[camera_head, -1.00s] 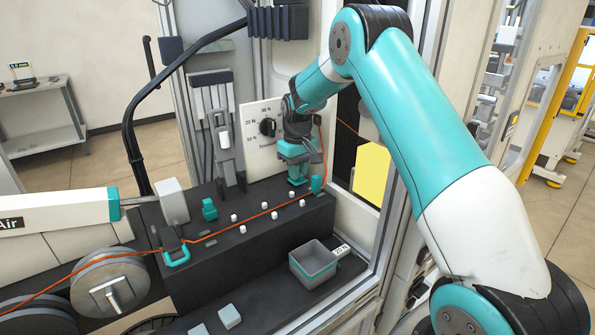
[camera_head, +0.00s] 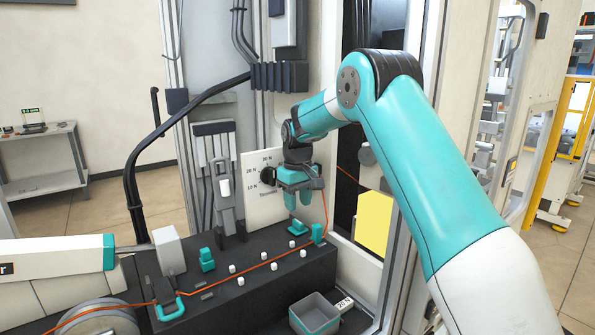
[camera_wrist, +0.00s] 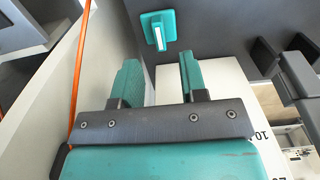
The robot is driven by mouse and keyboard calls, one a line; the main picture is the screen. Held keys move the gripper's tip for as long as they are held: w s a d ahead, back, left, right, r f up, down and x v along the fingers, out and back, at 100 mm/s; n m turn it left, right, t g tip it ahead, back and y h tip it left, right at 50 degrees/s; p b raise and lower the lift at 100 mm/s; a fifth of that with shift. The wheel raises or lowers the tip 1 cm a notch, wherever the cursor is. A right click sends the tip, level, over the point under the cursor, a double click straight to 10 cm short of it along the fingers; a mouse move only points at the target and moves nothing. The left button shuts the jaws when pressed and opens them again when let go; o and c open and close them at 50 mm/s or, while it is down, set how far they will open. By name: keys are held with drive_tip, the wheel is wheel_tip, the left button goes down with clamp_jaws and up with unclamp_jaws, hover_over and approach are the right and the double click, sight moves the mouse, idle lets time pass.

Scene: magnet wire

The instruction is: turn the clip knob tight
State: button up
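The clip knob, a small teal piece (camera_head: 298,228), sits on the black bench top (camera_head: 262,262) at its right end. In the wrist view the knob (camera_wrist: 157,30) is a teal square with a raised bar and a white stripe. My gripper (camera_head: 298,206) hangs above the knob, pointing down, with a visible gap. In the wrist view my gripper (camera_wrist: 160,70) has its two teal fingers apart, nothing between them, and the knob lies beyond the tips. An orange wire (camera_head: 236,272) runs along the bench to a teal block (camera_head: 317,233) beside the knob, then upward.
Several small white pegs (camera_head: 241,281) line the wire. A tension dial panel (camera_head: 262,208) stands behind my gripper. A grey bin (camera_head: 314,315) labelled 20 N is below in front. A yellow panel (camera_head: 373,224) is at the right. A teal wire guide (camera_head: 169,309) is at the left.

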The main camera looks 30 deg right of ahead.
sight(297, 221)
wheel_tip(297, 221, up, 12)
drive_tip(key=b, duration=0.1)
drive_tip(key=shift+f, duration=0.1)
idle(0.4)
drive_tip(key=s+a+n+y, duration=0.1)
drive_tip(key=s+a+n, duration=0.3)
drive_tip(key=s+a, duration=1.2)
drive_tip(key=s+a+f+y, duration=0.1)
drive_tip(key=s+a+f, duration=0.1)
drive_tip(key=s, duration=0.4)
drive_tip(key=s+a+f+n+y, duration=0.1)
drive_tip(key=s+a+f, duration=0.1)
drive_tip(key=s+a, duration=0.2)
drive_tip(key=s+a+f+n+y, duration=0.1)
drive_tip(key=s+a, duration=0.3)
drive_tip(key=s, duration=0.6)
drive_tip(key=shift+f, duration=0.45)
